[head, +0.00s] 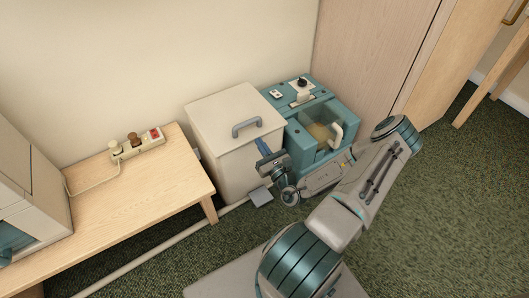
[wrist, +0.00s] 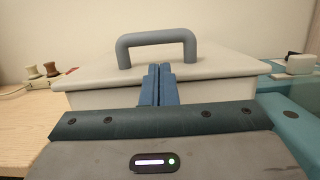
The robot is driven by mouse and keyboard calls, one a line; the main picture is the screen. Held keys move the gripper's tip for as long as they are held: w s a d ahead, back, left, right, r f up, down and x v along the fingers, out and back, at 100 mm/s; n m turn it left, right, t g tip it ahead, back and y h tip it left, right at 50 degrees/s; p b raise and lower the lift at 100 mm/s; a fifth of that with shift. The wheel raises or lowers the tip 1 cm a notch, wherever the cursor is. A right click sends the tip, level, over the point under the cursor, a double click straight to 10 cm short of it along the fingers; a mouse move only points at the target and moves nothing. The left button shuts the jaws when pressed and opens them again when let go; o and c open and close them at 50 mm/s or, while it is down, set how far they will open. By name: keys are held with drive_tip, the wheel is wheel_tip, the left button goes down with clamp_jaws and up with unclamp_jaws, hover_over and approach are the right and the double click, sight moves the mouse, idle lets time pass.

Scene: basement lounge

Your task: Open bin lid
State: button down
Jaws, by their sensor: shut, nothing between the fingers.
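The bin (head: 237,155) is a cream box standing on the carpet against the wall. Its lid (head: 223,110) is down and carries a grey arched handle (head: 246,127). In the wrist view the lid (wrist: 90,76) is just ahead, with the handle (wrist: 157,39) upright on top. My gripper (head: 262,144) is at the bin's front right, near the lid's front edge. In the wrist view its blue fingers (wrist: 157,82) are together and empty, with their tips overlapping the lid's edge below the handle. I cannot tell whether they touch it. A grey pedal (head: 261,196) sticks out at the bin's foot.
A teal machine (head: 318,135) with a clear window stands close at the bin's right. A low wooden table (head: 120,195) with a power strip (head: 138,146) is at its left. A wooden cabinet (head: 372,50) stands behind. Green carpet is open at the right.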

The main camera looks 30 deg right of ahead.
sight(254, 136)
drive_tip(key=w, duration=0.2)
drive_tip(key=w+r+b, duration=0.1)
drive_tip(key=w, duration=0.2)
drive_tip(key=shift+a, duration=0.1)
drive_tip(key=shift+r, duration=0.2)
